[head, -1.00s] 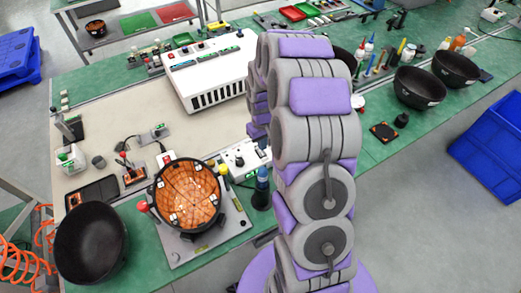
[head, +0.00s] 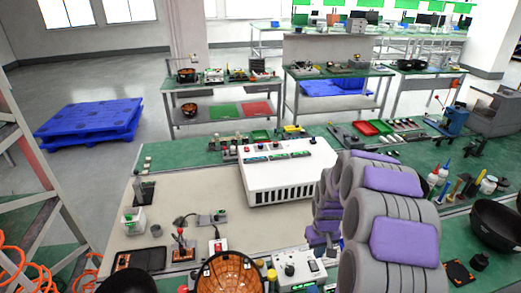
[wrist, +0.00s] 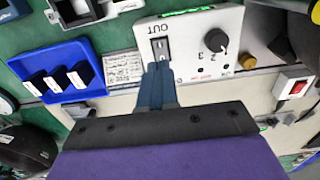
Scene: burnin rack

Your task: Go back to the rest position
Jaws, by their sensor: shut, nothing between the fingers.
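My gripper (wrist: 159,72) shows in the wrist view with its two dark blue fingers together and nothing between them. Its tips are just below a black rocker switch (wrist: 160,47) on a white control box (wrist: 190,62) marked OUT. I cannot tell whether they touch the box. In the head view my folded grey and purple arm stands at the right of centre and the gripper is hidden. A white box with a knob (head: 300,269) stands left of the arm.
In the wrist view a blue tray (wrist: 46,96) lies left and a red switch (wrist: 298,88) right. In the head view a large white unit (head: 272,165) stands behind on the bench. A round orange-lined fixture (head: 230,275) is at the bottom, with black bowls (head: 494,222) at right.

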